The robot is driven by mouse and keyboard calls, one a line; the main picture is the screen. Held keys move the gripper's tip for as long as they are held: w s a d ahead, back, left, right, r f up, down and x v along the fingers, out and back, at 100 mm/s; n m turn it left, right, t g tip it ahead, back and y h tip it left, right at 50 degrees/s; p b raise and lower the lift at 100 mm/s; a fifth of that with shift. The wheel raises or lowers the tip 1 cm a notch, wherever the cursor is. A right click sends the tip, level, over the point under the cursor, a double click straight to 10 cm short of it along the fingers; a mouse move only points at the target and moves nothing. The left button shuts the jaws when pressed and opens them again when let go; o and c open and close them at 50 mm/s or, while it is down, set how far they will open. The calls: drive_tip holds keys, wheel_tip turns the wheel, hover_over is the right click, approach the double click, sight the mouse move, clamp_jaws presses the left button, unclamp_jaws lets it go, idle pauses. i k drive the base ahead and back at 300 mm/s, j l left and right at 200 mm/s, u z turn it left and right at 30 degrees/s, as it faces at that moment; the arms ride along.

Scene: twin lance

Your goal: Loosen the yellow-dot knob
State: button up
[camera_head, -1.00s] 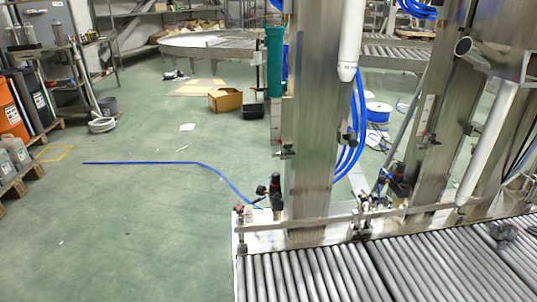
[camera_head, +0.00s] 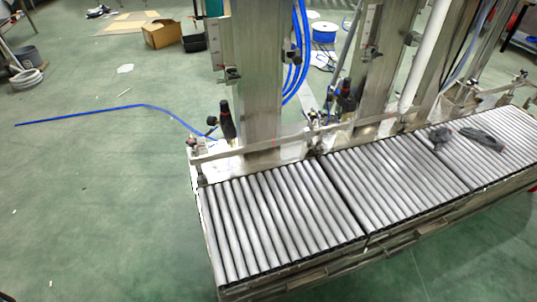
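I cannot make out a yellow dot on any knob. A black upright knob-like part (camera_head: 227,120) stands at the left metal column's foot, and a similar one (camera_head: 346,90) stands by the middle column. Small dark clamp parts (camera_head: 232,74) sit on the left column's side. Another small dark fitting (camera_head: 192,146) is at the left end of the guide rail. All are too small to tell their markings. My gripper is not in view.
A roller conveyor (camera_head: 285,222) runs along the columns (camera_head: 257,80), with a guide rail (camera_head: 258,140) behind. Dark grey objects (camera_head: 483,139) lie on its right part. A blue hose (camera_head: 90,113) crosses the floor. Green floor is free at left and front.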

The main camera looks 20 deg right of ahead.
sight(313, 115)
drive_tip(key=i+l+z, duration=0.15)
drive_tip(key=z, duration=0.25)
drive_tip(key=i+l+z, duration=0.15)
drive_tip(key=z, duration=0.2)
drive_tip(key=i+z, duration=0.15)
drive_tip(key=z, duration=0.25)
drive_tip(key=l, duration=0.1)
